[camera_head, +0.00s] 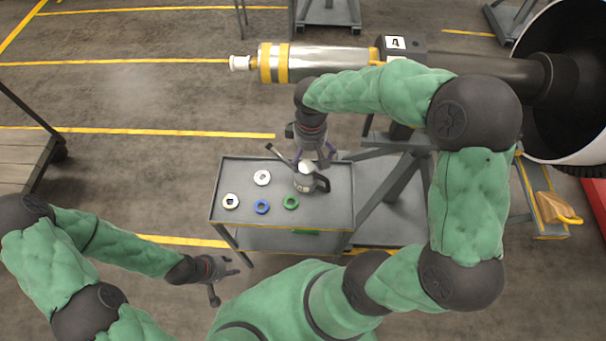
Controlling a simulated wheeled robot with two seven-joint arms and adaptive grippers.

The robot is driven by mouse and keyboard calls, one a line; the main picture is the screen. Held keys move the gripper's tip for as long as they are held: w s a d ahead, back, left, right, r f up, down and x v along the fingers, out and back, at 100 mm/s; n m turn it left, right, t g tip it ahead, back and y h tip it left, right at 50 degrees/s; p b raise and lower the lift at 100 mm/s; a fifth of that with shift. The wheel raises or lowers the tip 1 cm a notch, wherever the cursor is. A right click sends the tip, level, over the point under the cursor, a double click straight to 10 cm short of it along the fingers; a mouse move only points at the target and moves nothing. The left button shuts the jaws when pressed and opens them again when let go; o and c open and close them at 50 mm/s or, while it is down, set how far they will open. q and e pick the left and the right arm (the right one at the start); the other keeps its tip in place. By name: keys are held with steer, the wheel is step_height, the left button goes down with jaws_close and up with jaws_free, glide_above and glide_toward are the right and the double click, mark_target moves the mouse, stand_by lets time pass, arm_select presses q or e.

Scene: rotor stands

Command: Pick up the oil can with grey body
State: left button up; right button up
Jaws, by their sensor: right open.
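An oil can with a light grey body (304,183) stands upright near the back right of a grey cart top. Its thin spout points up and left, and a dark handle is on its right side. My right gripper (316,160) is open directly over the can's top in the picture, with its fingers spread. I cannot tell whether the fingers touch the can. My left gripper (223,281) is open and empty, low in front of the cart and to its left.
The cart (334,210) also bears two white rings, a blue ring (262,207) and a green ring (291,202). A silver and yellow rotor shaft (325,61) extends behind it. A grey stand is to the right.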

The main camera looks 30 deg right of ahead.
mark_target(309, 166)
step_height(309, 166, down, 6)
steer(key=shift+r+b, duration=0.15)
steer(key=shift+b, duration=0.75)
steer(key=f+b, duration=0.1)
steer(key=f, duration=0.2)
steer(key=f+b, duration=0.1)
steer(key=f, duration=0.1)
steer(key=shift+a+b, duration=0.3)
steer(key=shift+a, duration=0.05)
steer(key=c, duration=1.4)
steer(key=shift+r, duration=0.45)
step_height(309, 166, up, 2)
steer(key=shift+r+p, duration=0.2)
steer(key=shift+p, duration=0.5)
steer(key=s+a+r+p, duration=0.3)
steer(key=a+r+p, duration=0.2)
steer(key=a+r, duration=0.4)
steer(key=a, duration=0.4)
steer(key=shift+s+a+r, duration=0.2)
steer(key=shift+a+r, duration=0.1)
steer(key=shift+r, duration=0.1)
